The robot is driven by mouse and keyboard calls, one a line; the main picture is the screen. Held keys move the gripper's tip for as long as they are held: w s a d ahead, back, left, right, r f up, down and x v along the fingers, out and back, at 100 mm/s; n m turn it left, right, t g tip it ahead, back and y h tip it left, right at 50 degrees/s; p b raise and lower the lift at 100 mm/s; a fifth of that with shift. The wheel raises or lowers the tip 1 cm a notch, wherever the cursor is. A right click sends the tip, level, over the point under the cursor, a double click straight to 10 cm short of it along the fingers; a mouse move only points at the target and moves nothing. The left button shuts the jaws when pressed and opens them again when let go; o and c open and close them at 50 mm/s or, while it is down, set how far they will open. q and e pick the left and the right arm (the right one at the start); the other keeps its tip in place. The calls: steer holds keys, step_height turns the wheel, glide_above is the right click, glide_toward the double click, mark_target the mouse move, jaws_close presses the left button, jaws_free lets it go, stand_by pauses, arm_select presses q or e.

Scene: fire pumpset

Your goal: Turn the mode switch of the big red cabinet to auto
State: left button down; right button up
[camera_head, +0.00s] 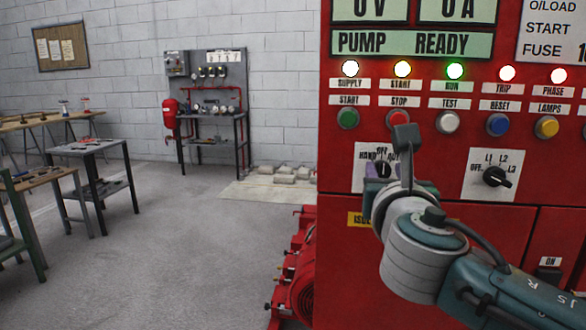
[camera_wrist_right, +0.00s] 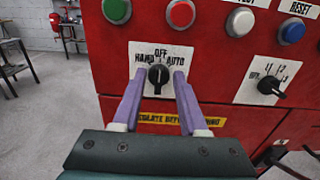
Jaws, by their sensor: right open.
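The big red cabinet (camera_head: 450,210) fills the right of the head view. Its mode switch (camera_head: 383,169) is a black knob on a white plate marked HAND, OFF and AUTO, partly hidden by my right gripper (camera_head: 381,172). In the right wrist view the knob (camera_wrist_right: 158,75) looks roughly upright, towards OFF. My right gripper (camera_wrist_right: 158,78) is open, with one purple finger on each side of the knob. Gaps seem to show between fingers and knob; I cannot tell whether either touches. My left gripper is not in view.
A second black selector (camera_head: 496,177) marked OFF, L1, L2, L3 sits to the right. Several coloured push buttons (camera_head: 448,122) and lit lamps (camera_head: 455,71) are above. Red pump machinery (camera_head: 297,275) stands beside the cabinet. Workbenches (camera_head: 88,147) stand left; the floor between is open.

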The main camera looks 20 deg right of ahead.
steer(key=shift+x, duration=1.2)
jaws_close()
